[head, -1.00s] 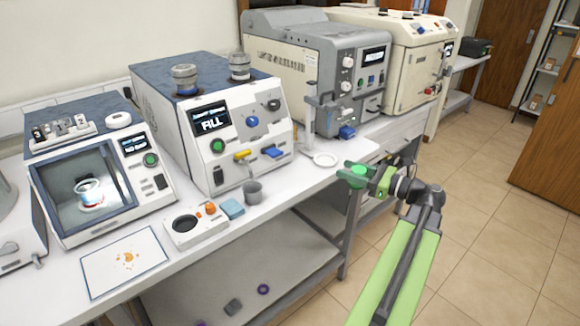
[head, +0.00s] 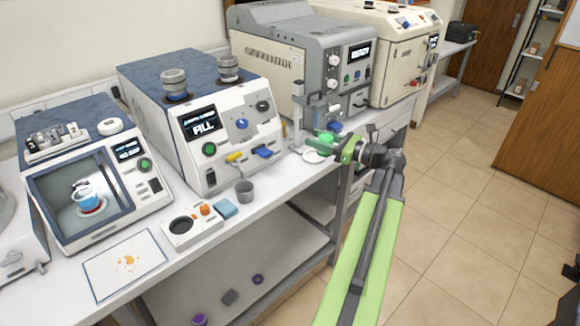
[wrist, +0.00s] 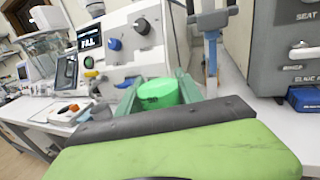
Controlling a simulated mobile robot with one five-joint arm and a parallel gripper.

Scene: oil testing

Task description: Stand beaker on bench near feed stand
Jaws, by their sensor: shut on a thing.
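My gripper (head: 332,145) is over the bench's right front part, just right of the feed stand (head: 298,118), a grey upright with a clamp and a round white base. It is shut on a bright green round thing (wrist: 158,93), seemingly the beaker, which sits between the two jaws in the wrist view; a dark mark shows on its side. The green thing also shows in the head view (head: 325,138). Its underside is hidden, so I cannot tell whether it touches the bench (head: 262,205). The stand's post rises just right of my jaws in the wrist view (wrist: 211,55).
A grey cup (head: 245,192) stands on the bench below a yellow spout. The grey machine (head: 345,75) stands behind the stand. Open floor lies right.

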